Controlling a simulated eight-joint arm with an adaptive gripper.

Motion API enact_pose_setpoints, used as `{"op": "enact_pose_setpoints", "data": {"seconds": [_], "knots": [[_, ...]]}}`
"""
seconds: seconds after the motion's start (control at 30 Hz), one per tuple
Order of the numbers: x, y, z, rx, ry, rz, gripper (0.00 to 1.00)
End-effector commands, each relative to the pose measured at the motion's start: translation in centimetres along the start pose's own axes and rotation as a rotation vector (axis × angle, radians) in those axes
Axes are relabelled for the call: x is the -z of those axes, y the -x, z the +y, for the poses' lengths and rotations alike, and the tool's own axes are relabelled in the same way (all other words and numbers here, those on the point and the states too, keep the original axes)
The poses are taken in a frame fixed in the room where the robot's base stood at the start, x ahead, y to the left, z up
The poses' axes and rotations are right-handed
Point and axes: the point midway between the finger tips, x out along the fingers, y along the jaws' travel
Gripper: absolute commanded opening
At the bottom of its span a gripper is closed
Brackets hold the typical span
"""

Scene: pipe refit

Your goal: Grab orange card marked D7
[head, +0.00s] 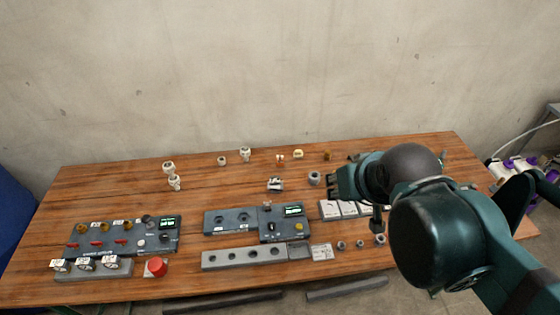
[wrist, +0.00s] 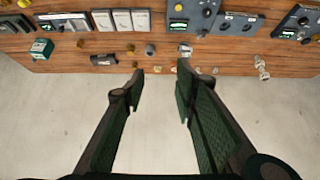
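I cannot make out an orange card marked D7 in either view, and no D7 marking is readable. A small yellowish piece (head: 298,153) and a small brown-orange piece (head: 327,155) sit near the back edge of the wooden table (head: 120,190), too small to identify. My gripper (wrist: 160,72) is open and empty, its two fingers well apart in the wrist view. Between and beyond the fingertips lie the table edge and several small parts. In the head view my arm covers the table's right side and hides what lies behind it.
A control panel with red levers (head: 120,236) and a red button (head: 156,267) are at the left. A second panel (head: 283,222), a grey block with holes (head: 245,257) and white cards (head: 347,208) fill the middle. White fittings (head: 170,170) stand behind. The table's back left is fairly clear.

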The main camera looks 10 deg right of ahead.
Motion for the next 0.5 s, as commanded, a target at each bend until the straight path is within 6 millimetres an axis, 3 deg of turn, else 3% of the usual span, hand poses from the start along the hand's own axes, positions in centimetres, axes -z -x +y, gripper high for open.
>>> {"op": "enact_pose_setpoints", "data": {"seconds": [0.27,0.5], "knots": [[0.9,-0.6,-0.4,0.018,-0.050,-0.014,0.29],[2.8,-2.0,-1.3,0.061,-0.173,-0.051,0.29]]}}
